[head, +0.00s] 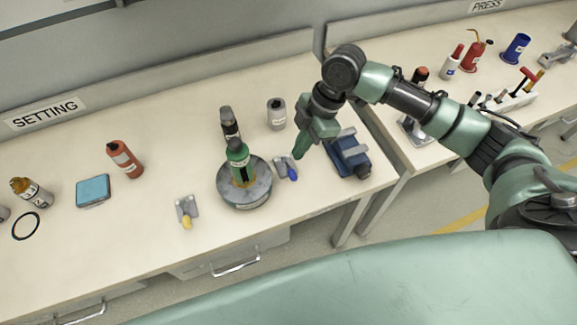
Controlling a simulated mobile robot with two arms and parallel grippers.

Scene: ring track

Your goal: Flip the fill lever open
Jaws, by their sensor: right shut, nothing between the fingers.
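Two small levers on grey brackets sit at the front of the SETTING bench. One has a blue tip (292,174) and stands just right of a round grey fixture (246,196). The other has a yellow tip (187,222) and stands left of the fixture. No readable label tells me which one is the fill lever. A green-topped bottle (238,156) stands upright on the fixture. My right gripper (298,155) is shut and empty, pointing down just above and behind the blue-tipped lever. I cannot tell whether it touches it. My left gripper is out of view.
A blue clamp-like block (348,154) stands close right of my right gripper. A grey canister (276,114) and a dark bottle (229,123) stand behind. A red bottle (124,159) and teal box (93,191) are left. A gap separates the PRESS bench (400,150).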

